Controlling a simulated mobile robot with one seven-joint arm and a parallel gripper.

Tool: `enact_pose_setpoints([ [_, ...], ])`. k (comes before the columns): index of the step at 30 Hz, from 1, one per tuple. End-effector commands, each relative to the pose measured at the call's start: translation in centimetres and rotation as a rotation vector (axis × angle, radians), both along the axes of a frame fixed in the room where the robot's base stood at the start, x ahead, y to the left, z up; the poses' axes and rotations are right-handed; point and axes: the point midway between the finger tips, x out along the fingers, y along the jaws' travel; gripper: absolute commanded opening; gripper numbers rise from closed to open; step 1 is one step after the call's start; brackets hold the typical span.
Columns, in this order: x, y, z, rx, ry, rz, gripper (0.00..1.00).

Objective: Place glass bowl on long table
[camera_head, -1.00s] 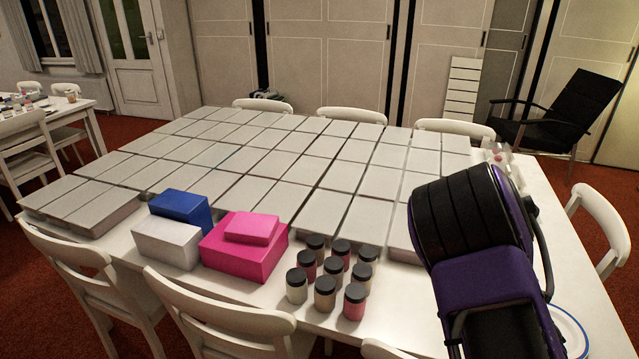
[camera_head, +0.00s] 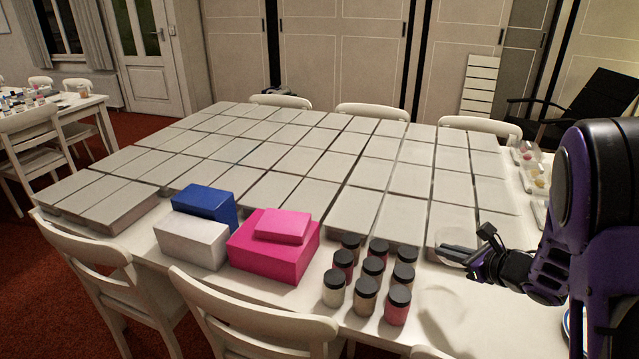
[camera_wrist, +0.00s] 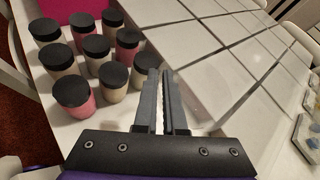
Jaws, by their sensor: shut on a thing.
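The long table (camera_head: 300,298) is white and largely covered by rows of flat pale boxes. My gripper (camera_head: 455,252) is over the table's near right part, right of the jars. It is shut on the glass bowl (camera_head: 455,262), which is clear and only faintly visible, at the edge of the pale boxes. A faint rounded shadow lies on the bare table below it. In the wrist view my gripper's two dark fingers (camera_wrist: 161,75) are close together, and the bowl (camera_wrist: 205,98) shows as a faint transparent shape at their right. Whether the bowl touches anything beneath is unclear.
Several dark-lidded jars (camera_head: 373,270) stand left of my gripper. Pink boxes (camera_head: 270,255), a white box (camera_head: 190,243) and a blue box (camera_head: 205,205) stand farther left. Small trays (camera_head: 535,175) lie at the right edge. Chairs surround the table; its near right corner has bare room.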

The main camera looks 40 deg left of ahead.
Motion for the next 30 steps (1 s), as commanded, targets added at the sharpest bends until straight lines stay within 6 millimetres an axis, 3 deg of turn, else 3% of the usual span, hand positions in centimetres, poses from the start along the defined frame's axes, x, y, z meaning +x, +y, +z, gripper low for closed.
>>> enact_pose_setpoints([
  [9,0.1,0.1,0.2,-0.002,0.002,0.047,0.0],
  [18,0.1,0.1,-4.9,-0.003,0.005,0.047,0.0],
  [25,0.1,0.1,-6.7,-0.003,0.003,0.047,0.0],
  [30,0.1,0.1,-9.2,-0.004,0.004,0.047,0.0],
])
